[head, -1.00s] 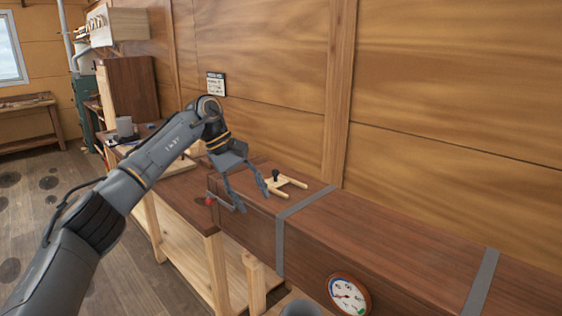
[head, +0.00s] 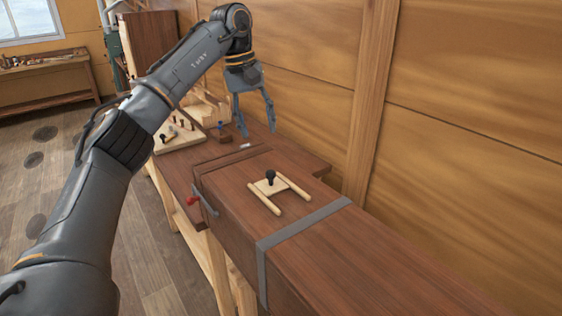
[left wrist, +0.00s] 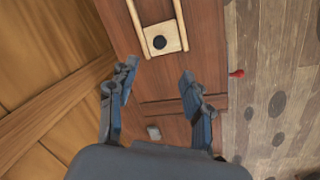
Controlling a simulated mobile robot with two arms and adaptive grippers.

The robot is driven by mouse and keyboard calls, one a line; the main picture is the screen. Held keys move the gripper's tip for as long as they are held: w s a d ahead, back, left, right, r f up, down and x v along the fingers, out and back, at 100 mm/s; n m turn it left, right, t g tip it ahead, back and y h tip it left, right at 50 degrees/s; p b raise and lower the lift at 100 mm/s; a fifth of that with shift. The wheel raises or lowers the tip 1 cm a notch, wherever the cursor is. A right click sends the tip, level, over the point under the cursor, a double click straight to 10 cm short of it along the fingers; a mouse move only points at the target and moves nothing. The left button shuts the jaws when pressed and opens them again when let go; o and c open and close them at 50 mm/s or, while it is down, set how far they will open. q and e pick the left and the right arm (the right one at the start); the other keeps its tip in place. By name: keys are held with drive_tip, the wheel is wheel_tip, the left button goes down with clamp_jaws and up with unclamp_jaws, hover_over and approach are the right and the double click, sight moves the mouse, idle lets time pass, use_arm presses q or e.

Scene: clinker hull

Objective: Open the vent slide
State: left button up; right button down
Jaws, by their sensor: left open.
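The vent slide (head: 266,188) is a small pale wooden plate with a black knob (head: 270,176). It lies between two pale rails (head: 294,188) on top of a long brown wooden box (head: 228,188), at the rails' far end. In the left wrist view the slide (left wrist: 174,46) and its knob (left wrist: 159,42) are just ahead of the fingertips. My left gripper (head: 257,133) is open and empty, raised beyond the slide near the box's far end. The left wrist view shows its fingers (left wrist: 158,70) spread apart. My right gripper is not in view.
A metal strap (head: 300,222) crosses the box. A red knob (head: 192,200) sticks out by the box's end. A pale board with dark pegs (head: 180,135) lies on the bench behind. The plank wall (head: 325,110) runs close along the right.

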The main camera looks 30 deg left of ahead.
sight(270, 172)
use_arm(q)
drive_tip(key=f+p, duration=0.1)
drive_tip(key=f, duration=0.3)
drive_tip(key=w+d+f+p, duration=0.1)
drive_tip(key=f, duration=0.4)
drive_tip(key=d+f+p, duration=0.1)
drive_tip(key=f, duration=0.3)
drive_tip(key=shift+w+f, duration=0.15)
drive_tip(key=shift+w, duration=0.05)
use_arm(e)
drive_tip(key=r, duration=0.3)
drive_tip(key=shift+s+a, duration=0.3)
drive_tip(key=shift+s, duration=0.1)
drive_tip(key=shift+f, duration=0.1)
use_arm(q)
drive_tip(key=shift+d, duration=0.1)
clamp_jaws()
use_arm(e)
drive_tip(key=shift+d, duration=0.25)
